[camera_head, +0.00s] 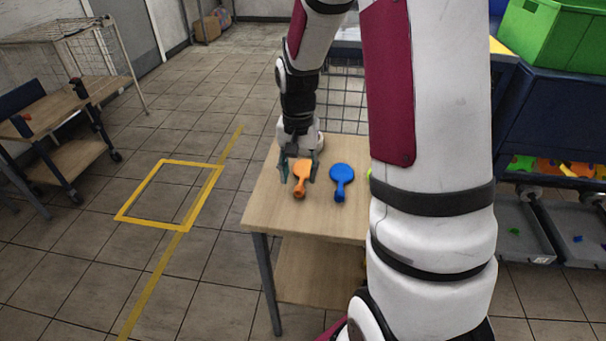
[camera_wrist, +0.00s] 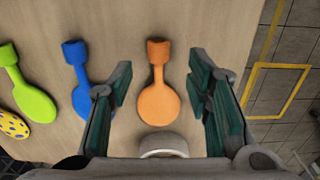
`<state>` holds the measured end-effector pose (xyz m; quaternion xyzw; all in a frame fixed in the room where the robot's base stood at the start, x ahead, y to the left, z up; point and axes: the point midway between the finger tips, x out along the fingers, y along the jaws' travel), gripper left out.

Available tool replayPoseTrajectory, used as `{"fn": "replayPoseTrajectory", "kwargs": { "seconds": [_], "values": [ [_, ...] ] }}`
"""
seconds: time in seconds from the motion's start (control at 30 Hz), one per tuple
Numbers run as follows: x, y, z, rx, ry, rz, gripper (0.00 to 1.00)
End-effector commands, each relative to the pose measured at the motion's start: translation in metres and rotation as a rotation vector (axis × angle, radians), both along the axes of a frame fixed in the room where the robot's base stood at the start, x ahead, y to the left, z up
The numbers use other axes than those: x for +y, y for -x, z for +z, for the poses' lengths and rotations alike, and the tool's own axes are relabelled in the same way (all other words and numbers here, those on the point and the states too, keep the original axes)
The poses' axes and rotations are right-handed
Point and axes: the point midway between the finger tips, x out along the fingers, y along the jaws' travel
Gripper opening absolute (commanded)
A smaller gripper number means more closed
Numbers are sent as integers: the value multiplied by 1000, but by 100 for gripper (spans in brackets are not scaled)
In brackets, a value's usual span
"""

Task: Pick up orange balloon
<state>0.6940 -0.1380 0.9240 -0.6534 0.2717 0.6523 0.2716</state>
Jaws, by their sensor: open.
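The orange balloon (camera_head: 301,175) lies flat on the wooden table, near its left side in the head view. In the wrist view the orange balloon (camera_wrist: 158,101) is centred, with its round end toward my gripper and its neck pointing away. My gripper (camera_head: 300,170) is over it. In the wrist view my gripper (camera_wrist: 160,85) is open, with one finger on each side of the balloon and a visible gap on both sides. Its height above the table is hard to tell.
A blue balloon (camera_wrist: 80,78) lies close beside the left finger. A green balloon (camera_wrist: 28,90) and a yellow spotted one (camera_wrist: 13,124) lie further left in the wrist view. The wooden table (camera_head: 262,205) has its left edge near the orange balloon.

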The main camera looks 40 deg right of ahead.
Motion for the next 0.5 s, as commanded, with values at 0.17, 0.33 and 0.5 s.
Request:
{"fn": "replayPoseTrajectory", "kwargs": {
  "seconds": [0.17, 0.33, 0.5],
  "values": [
    [1, 4, -28, 5, -2, -1, 45],
    [0, 3, -42, 3, -1, 0, 45],
    [0, 3, -42, 1, -1, 0, 45]
  ]
}}
